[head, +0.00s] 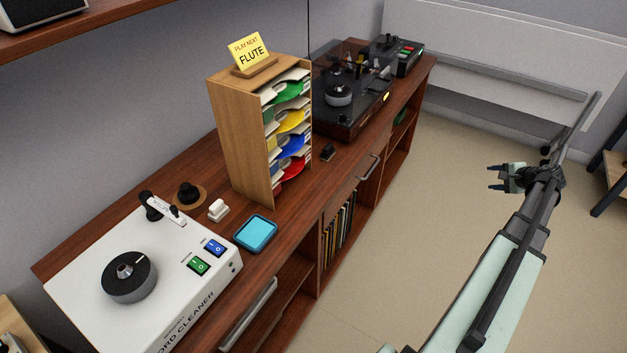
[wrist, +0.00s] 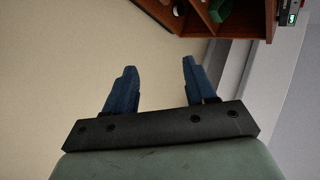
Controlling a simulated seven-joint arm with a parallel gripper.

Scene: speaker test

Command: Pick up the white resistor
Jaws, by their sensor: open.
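A small white block-like piece (head: 218,210) lies on the wooden cabinet top (head: 300,215) in the head view, between the record cleaner and the card rack. It is too small to tell whether it is the white resistor, and nothing else in view is clearly a resistor. My gripper (head: 489,177) is open and empty, held over the beige floor to the right of the cabinet, well away from the white piece. In the wrist view its two dark blue fingers (wrist: 160,66) are spread, with only floor between them.
A shelf (head: 75,22) overhangs at upper left. The floor (head: 400,240) around my arm is clear.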

